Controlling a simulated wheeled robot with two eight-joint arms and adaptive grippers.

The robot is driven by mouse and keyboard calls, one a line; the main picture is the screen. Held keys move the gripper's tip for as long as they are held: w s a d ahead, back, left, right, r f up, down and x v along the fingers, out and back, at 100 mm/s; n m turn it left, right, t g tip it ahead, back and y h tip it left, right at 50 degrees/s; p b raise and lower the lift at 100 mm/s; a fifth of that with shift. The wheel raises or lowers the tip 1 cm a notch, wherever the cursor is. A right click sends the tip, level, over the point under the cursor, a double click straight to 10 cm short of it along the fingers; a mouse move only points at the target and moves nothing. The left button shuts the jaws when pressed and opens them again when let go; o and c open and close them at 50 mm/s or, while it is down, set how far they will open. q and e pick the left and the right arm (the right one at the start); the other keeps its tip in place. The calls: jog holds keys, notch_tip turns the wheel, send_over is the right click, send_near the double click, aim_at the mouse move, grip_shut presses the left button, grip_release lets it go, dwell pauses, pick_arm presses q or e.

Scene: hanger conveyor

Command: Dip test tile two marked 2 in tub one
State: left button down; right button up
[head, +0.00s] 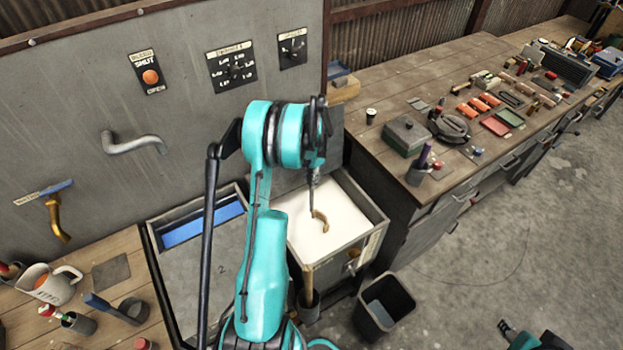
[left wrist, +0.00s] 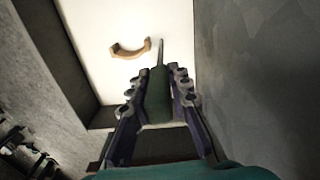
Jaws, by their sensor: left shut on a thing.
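My left gripper (head: 314,168) is above the tub with white contents (head: 331,225). In the left wrist view the gripper (left wrist: 157,90) is shut on a dark green handle (left wrist: 158,100) with a thin metal rod. The rod (head: 311,202) points down toward the white surface; whether it touches cannot be told. A brown curved piece (head: 320,220) shows at the white surface near the rod, and also in the left wrist view (left wrist: 131,50). I cannot make out a test tile.
A black bin (head: 384,306) stands on the floor right of the white tub.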

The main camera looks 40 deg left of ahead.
aim_at(311, 190)
pick_arm(q)
jog(key=shift+f+b, duration=2.45)
jog(key=shift+f, duration=0.65)
dwell(0.4)
jog(key=shift+r+p, duration=4.15)
jog(key=shift+r, duration=3.9)
